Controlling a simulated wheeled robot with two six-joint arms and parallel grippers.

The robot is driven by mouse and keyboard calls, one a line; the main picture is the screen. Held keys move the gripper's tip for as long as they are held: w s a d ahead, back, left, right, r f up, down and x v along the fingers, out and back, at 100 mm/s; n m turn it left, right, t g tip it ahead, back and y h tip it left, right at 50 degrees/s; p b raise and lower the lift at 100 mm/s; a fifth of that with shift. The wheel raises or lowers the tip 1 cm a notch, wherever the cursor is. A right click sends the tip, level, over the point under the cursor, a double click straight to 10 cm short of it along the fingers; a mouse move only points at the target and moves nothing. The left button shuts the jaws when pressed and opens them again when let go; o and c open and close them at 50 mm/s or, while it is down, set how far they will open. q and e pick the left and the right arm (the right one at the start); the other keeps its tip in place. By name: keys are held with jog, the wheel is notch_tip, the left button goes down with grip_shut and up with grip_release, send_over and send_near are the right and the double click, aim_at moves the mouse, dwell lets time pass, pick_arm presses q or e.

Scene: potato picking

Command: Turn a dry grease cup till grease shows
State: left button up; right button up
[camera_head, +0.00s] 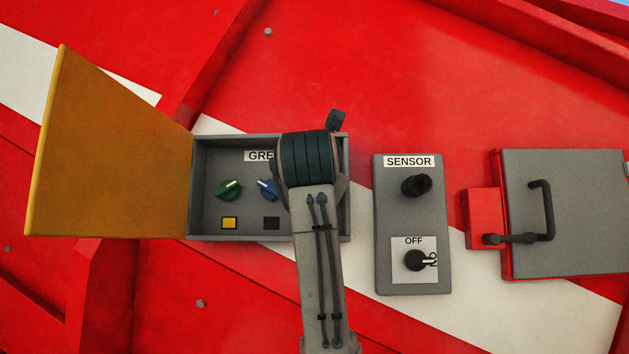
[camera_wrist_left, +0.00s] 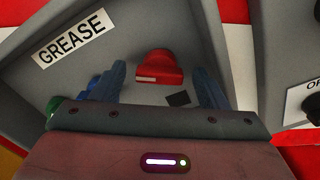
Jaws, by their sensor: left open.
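The grey grease box (camera_head: 197,215) hangs open on the red machine wall, its label partly covered by my arm. In the head view it holds a green knob (camera_head: 228,190) above a yellow square (camera_head: 229,222) and a blue knob (camera_head: 267,188) above a dark square (camera_head: 270,223). In the left wrist view, a red knob (camera_wrist_left: 160,67) with a pale mark sits above another dark square (camera_wrist_left: 178,99). My left gripper (camera_wrist_left: 160,78) is open, its blue fingers on either side of the red knob; contact is unclear. In the head view my arm hides this knob and the fingertips.
The box's yellow door (camera_head: 110,150) stands open at the left. A grey sensor panel (camera_head: 410,215) with a black knob and an OFF/ON dial is just to the right. Farther right is a grey cover (camera_head: 585,205) with a black handle (camera_head: 545,205).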

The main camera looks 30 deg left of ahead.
pick_arm(q)
jog(key=shift+c, duration=0.5)
jog(key=c, duration=0.9)
jog(key=shift+f, duration=0.1)
